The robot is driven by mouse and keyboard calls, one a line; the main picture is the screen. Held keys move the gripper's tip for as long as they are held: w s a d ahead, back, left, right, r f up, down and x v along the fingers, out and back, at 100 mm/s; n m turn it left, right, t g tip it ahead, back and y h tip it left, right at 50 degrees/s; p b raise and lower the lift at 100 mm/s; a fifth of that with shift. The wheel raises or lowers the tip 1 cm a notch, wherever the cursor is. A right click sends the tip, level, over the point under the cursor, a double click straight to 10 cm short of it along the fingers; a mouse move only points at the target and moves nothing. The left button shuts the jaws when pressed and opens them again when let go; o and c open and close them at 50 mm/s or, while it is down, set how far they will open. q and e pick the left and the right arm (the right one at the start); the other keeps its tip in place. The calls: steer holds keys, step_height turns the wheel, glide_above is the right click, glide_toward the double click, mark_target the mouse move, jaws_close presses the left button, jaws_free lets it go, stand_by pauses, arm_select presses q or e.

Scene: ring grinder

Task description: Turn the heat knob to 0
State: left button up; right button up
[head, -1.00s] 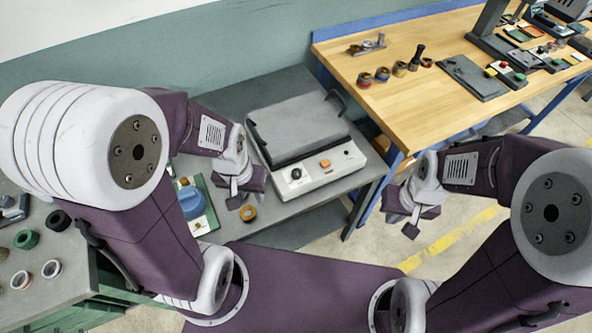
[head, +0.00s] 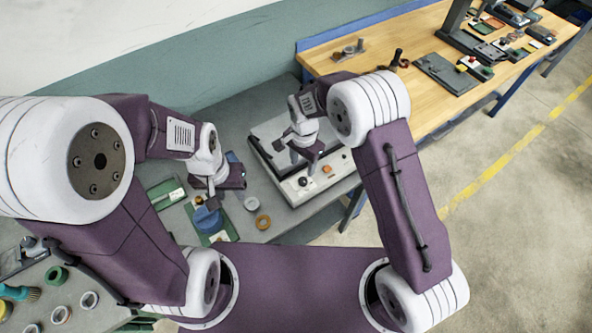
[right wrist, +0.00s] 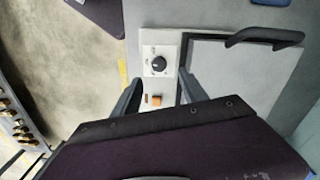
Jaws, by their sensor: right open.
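The heat knob (head: 303,182) is a black round dial on the white front panel of the hot-plate appliance (head: 291,197). In the right wrist view the knob (right wrist: 158,64) shows clearly on its panel, but its scale marks are too small to read. An orange switch (right wrist: 154,100) is beside it. My right gripper (head: 302,163) is over the appliance near the knob. It is open and empty; in the right wrist view its fingers (right wrist: 158,78) lie either side of the panel strip, with the knob just beyond the tips. My left gripper (head: 212,200) hangs near a blue round object; its jaw opening is unclear.
The blue object (head: 207,220) stands on a green board left of the appliance. A yellow-brown ring (head: 263,222) lies on the grey bench between them. A black handle (right wrist: 265,38) sticks out from the appliance lid. A wooden table (head: 420,50) stands behind, to the right.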

mark_target(303, 180)
steer(key=shift+s+d+f, duration=0.1)
steer(key=shift+d, duration=0.3)
steer(key=f, duration=0.2)
steer(key=f+p, duration=0.1)
steer(key=f, duration=0.4)
steer(key=shift+a+f+p, duration=0.25)
steer(key=shift+f+p, duration=0.05)
steer(key=shift+p, duration=0.05)
steer(key=shift+d+f, duration=0.15)
steer(key=shift+f, duration=0.4)
steer(key=c, duration=0.3)
arm_select(q)
steer(key=shift+d+r, duration=0.15)
steer(key=shift+r, duration=0.4)
steer(key=shift+d+r, duration=0.15)
steer(key=shift+r, duration=0.35)
arm_select(e)
jaws_close()
